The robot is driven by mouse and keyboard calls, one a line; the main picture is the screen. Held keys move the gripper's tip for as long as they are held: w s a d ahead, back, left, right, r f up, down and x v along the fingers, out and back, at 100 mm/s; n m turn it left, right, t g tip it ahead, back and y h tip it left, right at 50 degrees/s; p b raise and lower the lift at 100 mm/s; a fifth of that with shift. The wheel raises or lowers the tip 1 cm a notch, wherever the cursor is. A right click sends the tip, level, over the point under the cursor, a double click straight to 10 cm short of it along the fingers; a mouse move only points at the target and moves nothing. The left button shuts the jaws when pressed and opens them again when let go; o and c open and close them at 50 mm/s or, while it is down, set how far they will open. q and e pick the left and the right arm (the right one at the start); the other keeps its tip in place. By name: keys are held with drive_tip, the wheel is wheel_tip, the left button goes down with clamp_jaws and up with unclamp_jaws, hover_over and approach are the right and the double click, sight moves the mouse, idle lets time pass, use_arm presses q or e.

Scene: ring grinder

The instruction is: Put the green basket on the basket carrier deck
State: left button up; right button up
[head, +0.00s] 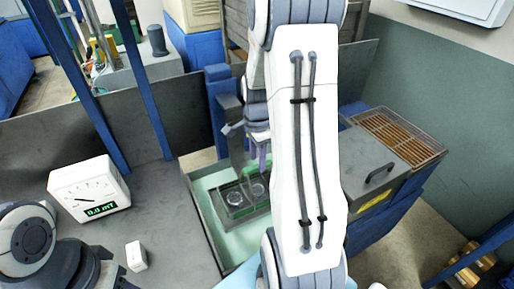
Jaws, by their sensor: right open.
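A small dark basket with a greenish tint (250,214) stands in a pale green, low-walled bay (212,183) at the centre. Round clear or metallic pieces show inside it. My right gripper (250,167) is open and points down over the basket's back part; its fingers look close to the basket, but I cannot tell whether they touch it. My right arm hides the bay's right side. I cannot make out for certain which surface is the basket carrier deck. Of my left arm, only links show at the lower left; its gripper is out of view.
A white gauge box (90,190) with a green display and a small white block (136,256) stand on the grey bench (175,235). Right of my arm are a grey lidded unit (375,172) and a brown slatted rack (402,134). Blue posts (92,100) rise at the left.

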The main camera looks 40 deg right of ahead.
wheel_tip(320, 180, up, 5)
drive_tip(key=shift+r, duration=0.2)
drive_tip(key=shift+a, duration=0.2)
drive_tip(key=s+a+r+n, duration=0.1)
drive_tip(key=s+a+n, duration=0.1)
drive_tip(key=a+n, duration=0.7)
drive_tip(key=s+a+r+n, duration=0.2)
drive_tip(key=a+n, duration=0.4)
drive_tip(key=a, duration=0.6)
drive_tip(key=s+a+n+y, duration=0.1)
drive_tip(key=s+a+n, duration=0.8)
drive_tip(key=s+n, duration=0.3)
drive_tip(key=shift+s+a+f+n, duration=0.2)
drive_tip(key=shift+a+n, duration=0.1)
drive_tip(key=shift+n, duration=0.2)
drive_tip(key=shift+w, duration=0.1)
